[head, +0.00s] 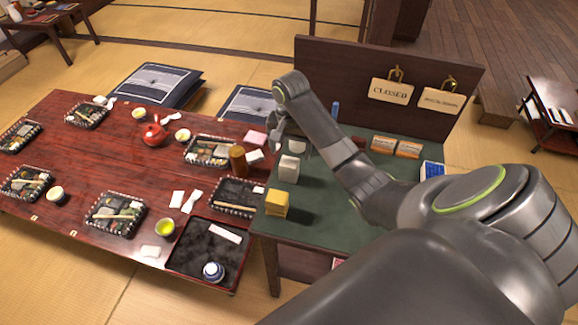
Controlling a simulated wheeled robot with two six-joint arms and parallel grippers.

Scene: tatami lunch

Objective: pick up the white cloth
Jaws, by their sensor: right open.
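A whitish folded stack (288,169), which looks like the white cloth, sits on the green-topped side table near its left edge. My right gripper (286,144) points down just behind and above this stack, open. Its fingers are small in the picture, and I cannot tell whether they touch anything. My left gripper is not in view.
A yellow block-like stack (277,203) stands in front of the whitish one. Boxes (396,147) and a blue-white packet (432,170) lie farther right. A dark panel with a CLOSED sign (390,90) rises behind. A black tray (190,265) holds a cup.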

